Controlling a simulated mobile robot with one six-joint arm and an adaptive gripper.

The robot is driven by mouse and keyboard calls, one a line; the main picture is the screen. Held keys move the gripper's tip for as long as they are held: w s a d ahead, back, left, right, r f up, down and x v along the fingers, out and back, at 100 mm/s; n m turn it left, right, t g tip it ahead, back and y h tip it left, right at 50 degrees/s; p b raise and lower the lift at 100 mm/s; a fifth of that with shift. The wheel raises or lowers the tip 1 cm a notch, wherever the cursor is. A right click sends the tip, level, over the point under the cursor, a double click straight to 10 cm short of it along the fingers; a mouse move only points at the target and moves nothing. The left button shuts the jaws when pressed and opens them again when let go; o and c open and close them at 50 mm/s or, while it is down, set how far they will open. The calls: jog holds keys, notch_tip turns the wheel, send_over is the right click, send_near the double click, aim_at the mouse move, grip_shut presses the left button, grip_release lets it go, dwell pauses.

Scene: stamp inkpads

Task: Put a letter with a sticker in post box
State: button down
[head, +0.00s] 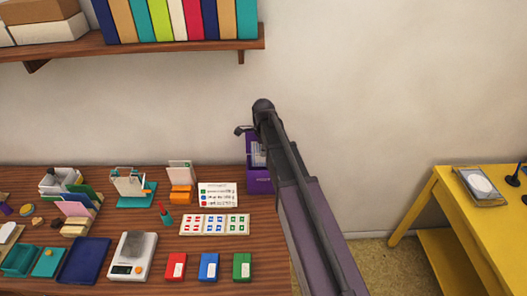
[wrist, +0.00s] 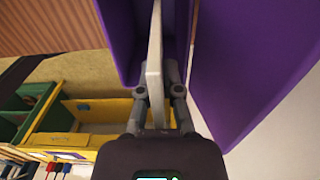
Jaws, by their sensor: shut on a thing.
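My gripper (wrist: 156,92) is shut on a thin white letter (wrist: 154,55), seen nearly edge-on in the wrist view. The letter stands upright in the picture, between purple walls of the post box (wrist: 225,60). I cannot tell how deep it is inside or whether it touches a wall. No sticker shows on the visible edge. In the head view the purple post box (head: 260,185) stands at the desk's right end, with pale, card-like shapes in its upper part. My arm crosses in front of it, and the fingers cannot be made out there.
The wooden desk (head: 150,275) holds a scale (head: 132,256), red, blue and green pads, stamp sheets and letter holders left of the post box. A shelf of binders (head: 180,45) hangs above. A yellow table (head: 455,185) stands at right.

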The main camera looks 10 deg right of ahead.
jog(key=c, duration=0.7)
grip_release()
jog(key=shift+r+p, duration=3.05)
jog(key=shift+s, duration=0.15)
jog(key=shift+s+a+n, duration=0.15)
jog(key=shift+s+n, duration=4.85)
jog(key=shift+n, duration=0.1)
jog(key=shift+s+a+n, duration=0.15)
jog(key=shift+s+n, duration=4.85)
jog(key=shift+n, duration=0.1)
